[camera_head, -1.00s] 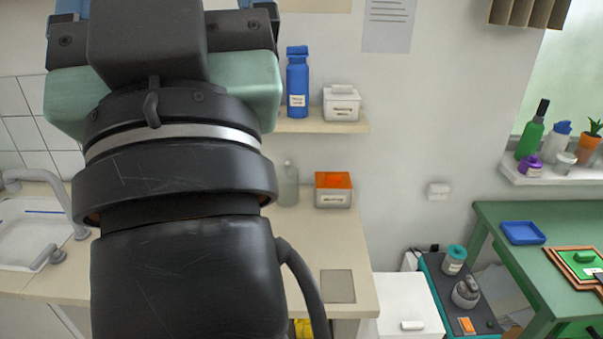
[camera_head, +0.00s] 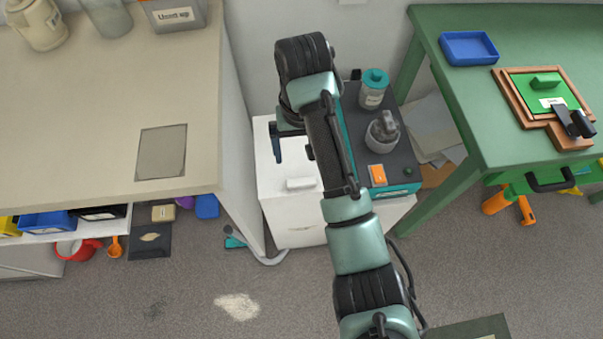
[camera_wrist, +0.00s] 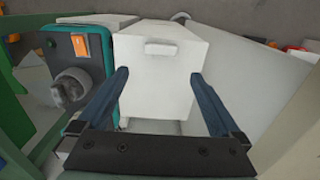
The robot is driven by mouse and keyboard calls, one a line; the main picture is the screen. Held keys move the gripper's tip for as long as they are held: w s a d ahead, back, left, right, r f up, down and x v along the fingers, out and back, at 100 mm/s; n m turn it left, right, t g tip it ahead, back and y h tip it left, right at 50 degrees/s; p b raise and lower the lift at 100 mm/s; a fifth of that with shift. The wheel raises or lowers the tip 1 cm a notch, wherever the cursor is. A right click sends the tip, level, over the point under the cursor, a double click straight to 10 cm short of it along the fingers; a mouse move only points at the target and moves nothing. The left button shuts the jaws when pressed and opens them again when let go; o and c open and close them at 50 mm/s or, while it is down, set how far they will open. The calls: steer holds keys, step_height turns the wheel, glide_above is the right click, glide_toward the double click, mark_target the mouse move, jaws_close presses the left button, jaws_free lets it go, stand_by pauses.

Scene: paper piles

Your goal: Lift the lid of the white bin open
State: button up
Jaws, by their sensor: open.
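The white bin (camera_head: 275,188) stands on the floor beside the beige counter, with its lid down. A small white handle (camera_head: 300,184) sits near the lid's front edge. The wrist view shows the lid (camera_wrist: 158,85) between my fingers, with the handle (camera_wrist: 161,48) beyond the fingertips near the far edge. My gripper (camera_head: 292,156) is open and empty above the rear part of the lid; in the wrist view its two blue fingers (camera_wrist: 160,75) are spread wide. I cannot tell how high above the lid they are. My arm hides part of the bin's right side.
A dark-topped teal unit (camera_head: 350,98) with a jar, a grey object and an orange item stands right of the bin. The beige counter (camera_head: 95,165) is close on the left, the green table (camera_head: 430,60) on the right. The floor (camera_head: 200,265) in front is mostly clear.

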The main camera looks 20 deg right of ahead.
mark_target(301, 181)
step_height(301, 181, down, 13)
steer(key=b, duration=0.6)
steer(key=shift+a+r, duration=0.1)
steer(key=shift+r, duration=0.1)
steer(key=shift+r, duration=0.1)
jaws_close()
